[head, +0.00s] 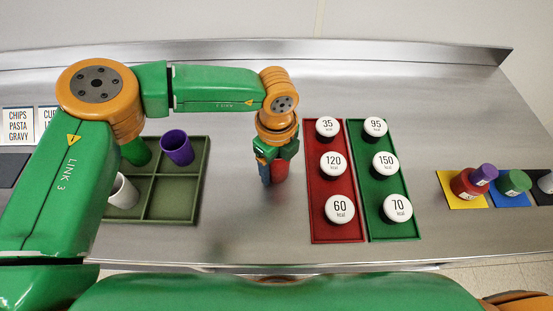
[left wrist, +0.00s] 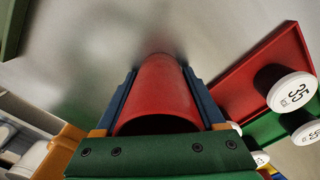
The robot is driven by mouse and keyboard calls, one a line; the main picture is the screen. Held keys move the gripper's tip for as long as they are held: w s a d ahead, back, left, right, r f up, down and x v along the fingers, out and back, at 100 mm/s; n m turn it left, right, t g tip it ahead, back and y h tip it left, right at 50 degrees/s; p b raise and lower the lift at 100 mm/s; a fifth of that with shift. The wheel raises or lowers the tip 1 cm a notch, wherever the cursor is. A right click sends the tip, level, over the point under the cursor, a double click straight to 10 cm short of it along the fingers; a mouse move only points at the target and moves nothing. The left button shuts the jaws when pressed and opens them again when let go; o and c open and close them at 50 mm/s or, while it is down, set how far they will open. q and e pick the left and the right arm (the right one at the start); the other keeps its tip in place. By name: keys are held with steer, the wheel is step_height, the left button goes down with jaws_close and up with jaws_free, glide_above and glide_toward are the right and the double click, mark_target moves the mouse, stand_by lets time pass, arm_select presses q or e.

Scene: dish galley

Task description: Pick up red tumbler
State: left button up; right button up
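The red tumbler (head: 282,171) is on the bare counter area left of the red tray, mostly hidden by my left gripper in the head view. In the left wrist view the red tumbler (left wrist: 160,95) lies between both blue fingers, which press close along its two sides. My left gripper (head: 273,176) points down and is shut on it; it also shows in the left wrist view (left wrist: 158,85). A shadow lies at the tumbler's far end; I cannot tell whether it touches the counter. My right gripper is not in view.
A red tray (head: 325,230) and a green tray (head: 395,229) hold white-capped pieces with kcal numbers. An olive divided crate (head: 172,208) holds purple, green and white tumblers. Coloured mats (head: 455,203) with tumblers lie at right. The counter in front of my gripper is clear.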

arm_select(q)
steer(key=shift+w, duration=0.1)
steer(key=c, duration=0.4)
steer(key=shift+o, duration=0.2)
steer(key=shift+r, duration=0.1)
